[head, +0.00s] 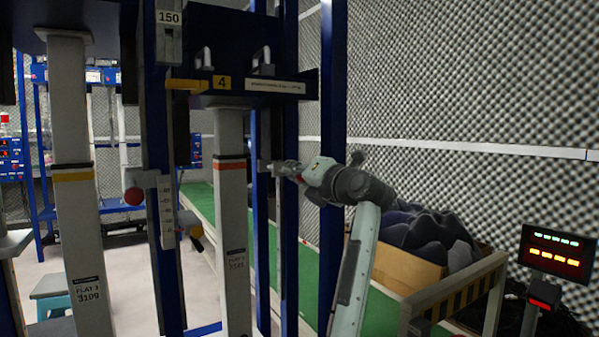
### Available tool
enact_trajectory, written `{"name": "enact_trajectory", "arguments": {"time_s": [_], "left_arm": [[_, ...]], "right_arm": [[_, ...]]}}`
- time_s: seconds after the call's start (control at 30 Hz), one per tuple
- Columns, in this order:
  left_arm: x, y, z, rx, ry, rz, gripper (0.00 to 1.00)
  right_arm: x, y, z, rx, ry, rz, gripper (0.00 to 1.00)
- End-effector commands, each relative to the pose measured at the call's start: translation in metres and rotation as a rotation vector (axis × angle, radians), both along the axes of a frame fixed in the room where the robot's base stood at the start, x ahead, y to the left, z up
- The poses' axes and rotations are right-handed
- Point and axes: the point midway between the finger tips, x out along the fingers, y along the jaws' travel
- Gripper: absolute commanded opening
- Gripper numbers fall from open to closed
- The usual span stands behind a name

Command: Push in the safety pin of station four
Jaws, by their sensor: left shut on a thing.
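A small grey bracket (264,167) sits on a blue post right of that column. My left gripper (289,169) is at this bracket, reaching in from the right side of the picture. It is shut on what looks like the safety pin, with a bit of red (298,179) showing beside the fingers. The fingers hide most of the pin, so how far in it sits cannot be told. My right gripper is not in view.
Another bracket with a red knob (133,196) is on the blue post at left. A second pale column (78,220) stands further left. A cardboard box (408,268) of dark foam, a striped barrier and a lit display (553,252) stand at right.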

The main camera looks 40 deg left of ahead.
Motion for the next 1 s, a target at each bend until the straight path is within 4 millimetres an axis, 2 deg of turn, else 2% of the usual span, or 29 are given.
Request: {"name": "enact_trajectory", "arguments": {"time_s": [0.23, 0.27, 0.37, 0.73, 0.87, 1.0], "left_arm": [[0.0, 0.0, 0.0, 0.001, -0.001, -0.001, 0.0], [0.0, 0.0, 0.0, 0.001, -0.001, -0.001, 0.2], [0.0, 0.0, 0.0, 0.001, -0.001, -0.001, 0.32], [-0.002, -0.005, 0.0, 0.0, -0.001, -0.002, 0.32], [-0.008, -0.022, -0.001, -0.003, -0.002, -0.004, 0.32], [-0.02, -0.05, -0.001, -0.003, -0.002, -0.005, 0.32]], "right_arm": [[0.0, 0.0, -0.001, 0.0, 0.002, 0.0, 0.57], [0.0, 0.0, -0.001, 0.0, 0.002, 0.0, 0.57], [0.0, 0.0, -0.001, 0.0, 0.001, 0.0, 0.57], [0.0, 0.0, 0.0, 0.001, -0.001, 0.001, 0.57], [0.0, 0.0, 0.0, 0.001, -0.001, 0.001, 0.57], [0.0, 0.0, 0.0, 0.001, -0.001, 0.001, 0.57]]}}
